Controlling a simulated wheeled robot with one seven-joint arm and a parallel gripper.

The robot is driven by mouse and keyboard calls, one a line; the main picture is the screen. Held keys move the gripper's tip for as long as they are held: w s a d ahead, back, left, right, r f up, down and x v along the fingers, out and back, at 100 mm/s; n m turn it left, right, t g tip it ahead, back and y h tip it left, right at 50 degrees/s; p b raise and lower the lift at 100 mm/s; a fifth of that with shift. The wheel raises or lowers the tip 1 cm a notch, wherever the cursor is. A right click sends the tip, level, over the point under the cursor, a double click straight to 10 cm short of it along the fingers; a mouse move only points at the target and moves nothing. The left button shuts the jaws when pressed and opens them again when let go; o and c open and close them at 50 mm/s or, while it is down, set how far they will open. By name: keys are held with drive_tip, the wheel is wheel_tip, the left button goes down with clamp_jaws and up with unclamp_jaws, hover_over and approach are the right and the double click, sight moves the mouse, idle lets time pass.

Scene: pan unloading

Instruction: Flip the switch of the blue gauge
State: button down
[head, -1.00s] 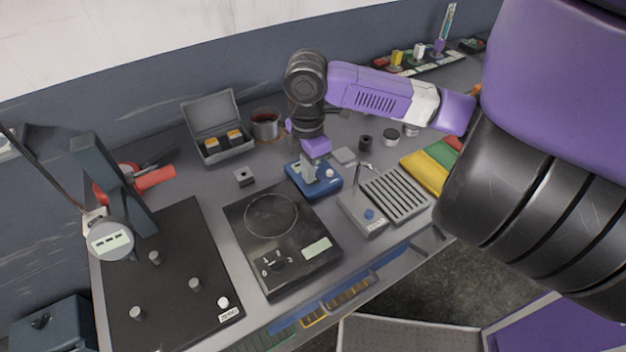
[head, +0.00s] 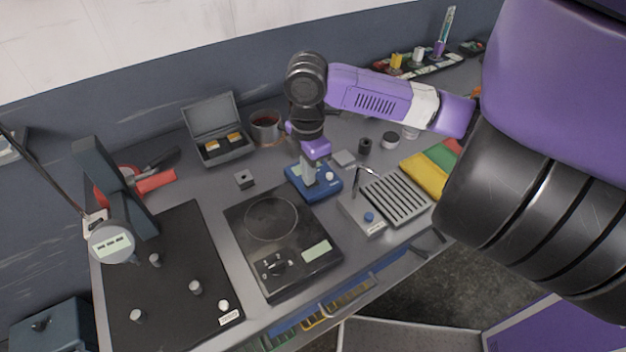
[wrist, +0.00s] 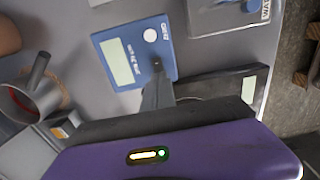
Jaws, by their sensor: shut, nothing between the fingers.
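The blue gauge (head: 327,191) lies on the workbench just behind the black scale. In the wrist view the blue gauge (wrist: 118,49) shows a pale display, a white round knob (wrist: 150,35) and printed lettering. My gripper (head: 310,184) points down over the gauge, with its fingers shut and nothing between them. In the wrist view the fingertips (wrist: 157,65) are at the gauge's edge near the white knob. A small dark piece shows at the tips; I cannot tell if it is the switch, or whether the tips touch it. The switch is otherwise not clearly visible.
A black scale (head: 318,277) stands in front of the gauge. A grey box with a blue button (head: 369,217) and a slotted tray (head: 408,205) are to the right. A small grey block (head: 244,180) lies left.

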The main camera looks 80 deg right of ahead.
drive_tip(key=shift+r+p, duration=2)
drive_tip(key=shift+r, duration=0.9)
